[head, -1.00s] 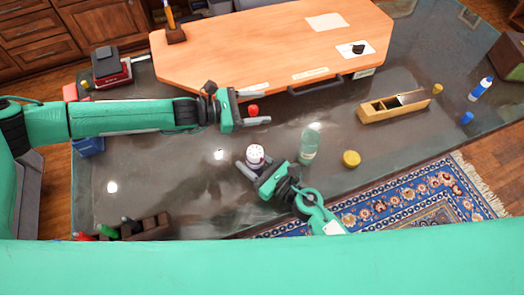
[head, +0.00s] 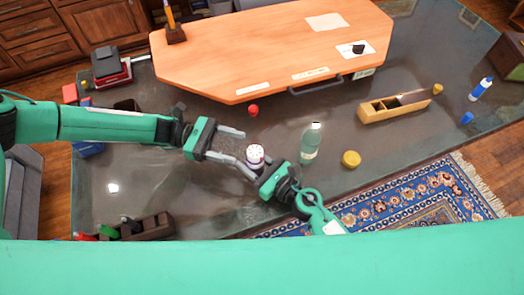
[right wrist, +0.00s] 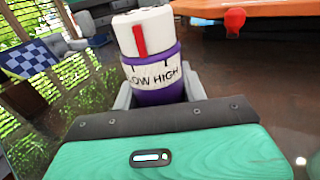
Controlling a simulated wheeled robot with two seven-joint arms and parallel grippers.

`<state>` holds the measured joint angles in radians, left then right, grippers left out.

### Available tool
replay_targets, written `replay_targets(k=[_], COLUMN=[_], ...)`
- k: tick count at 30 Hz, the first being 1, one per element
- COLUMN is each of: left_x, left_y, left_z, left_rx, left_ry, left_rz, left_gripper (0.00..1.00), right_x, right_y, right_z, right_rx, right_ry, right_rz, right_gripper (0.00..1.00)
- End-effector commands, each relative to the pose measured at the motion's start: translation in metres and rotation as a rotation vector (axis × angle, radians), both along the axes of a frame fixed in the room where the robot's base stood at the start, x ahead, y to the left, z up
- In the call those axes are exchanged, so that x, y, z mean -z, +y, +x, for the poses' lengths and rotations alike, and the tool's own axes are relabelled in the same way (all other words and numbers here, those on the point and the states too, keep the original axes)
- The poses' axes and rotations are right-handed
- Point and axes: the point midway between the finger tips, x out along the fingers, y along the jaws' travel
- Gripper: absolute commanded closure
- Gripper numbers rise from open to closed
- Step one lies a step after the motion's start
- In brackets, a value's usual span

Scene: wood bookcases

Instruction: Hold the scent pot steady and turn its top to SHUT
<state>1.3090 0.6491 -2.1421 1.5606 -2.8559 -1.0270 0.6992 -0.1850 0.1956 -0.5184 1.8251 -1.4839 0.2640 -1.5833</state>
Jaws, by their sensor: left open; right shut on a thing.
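The scent pot (head: 255,153) stands upright on the dark glossy table. In the right wrist view it has a white top (right wrist: 146,32) with a red mark, and a purple body (right wrist: 158,92) with a white band reading LOW and HIGH. The red mark sits above the LOW lettering; no SHUT label shows. My right gripper (head: 257,166) is shut on the purple body from the near side. My left gripper (head: 241,147) is open just left of the pot, its fingers pointing at it; I cannot tell whether they touch the top.
A red knob (head: 253,111) lies behind the pot. A wooden plane (head: 394,108) lies right; an orange board (head: 270,50) fills the back.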

Motion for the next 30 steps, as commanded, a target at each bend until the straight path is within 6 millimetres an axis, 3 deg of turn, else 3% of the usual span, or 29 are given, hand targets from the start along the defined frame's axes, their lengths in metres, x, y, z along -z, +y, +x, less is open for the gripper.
replay_targets(k=[6,12,25,26,30], left_x=[-0.001,0.0,-0.001,-0.001,-0.001], left_y=[-0.044,-0.072,-0.083,-0.083,-0.082], left_z=[-0.015,-0.024,-0.027,-0.027,-0.027], left_rx=[0.002,0.0,-0.001,-0.001,-0.001], left_ry=[0.001,-0.001,-0.002,-0.002,-0.002], left_rz=[-0.003,-0.001,-0.001,-0.001,-0.001], left_gripper=[0.4,0.4,0.4,0.42,0.69], right_x=[0.0,0.0,0.0,0.0,0.0], right_y=[0.0,0.0,0.0,0.0,0.0], right_z=[0.0,0.0,0.0,0.0,0.0], right_rx=[0.0,0.0,0.0,0.0,0.0], right_ry=[0.0,0.0,0.0,0.0,0.0], right_rz=[0.0,0.0,0.0,0.0,0.0], right_gripper=[0.85,0.85,0.85,0.85,0.85])
